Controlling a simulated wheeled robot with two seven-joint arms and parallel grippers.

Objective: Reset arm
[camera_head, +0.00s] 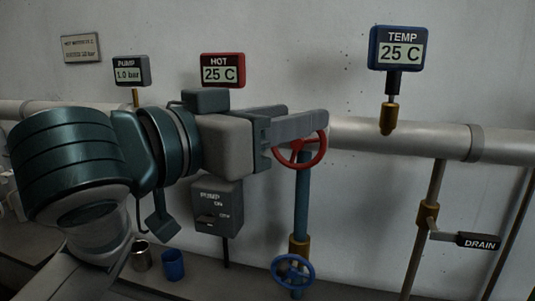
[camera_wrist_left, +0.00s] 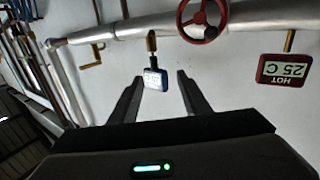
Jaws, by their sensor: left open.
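My left arm comes in from the left in the head view. Its gripper (camera_head: 308,122) points right, in front of the pipe and partly over the red valve wheel (camera_head: 300,149). In the left wrist view my left gripper (camera_wrist_left: 160,83) has its two fingers apart with nothing held between them. The red wheel also shows in the wrist view (camera_wrist_left: 203,19), beyond the fingers. Whether a finger touches the wheel is not clear. My right gripper is in neither view.
A blue wheel (camera_head: 292,271) is below on the vertical pipe. The TEMP gauge (camera_head: 400,49), HOT gauge (camera_head: 222,70), PUMP gauge (camera_head: 131,71), pump switch box (camera_head: 217,206) and DRAIN handle (camera_head: 478,241) line the wall. A metal cup (camera_head: 141,256) and a blue cup (camera_head: 173,265) stand below my arm.

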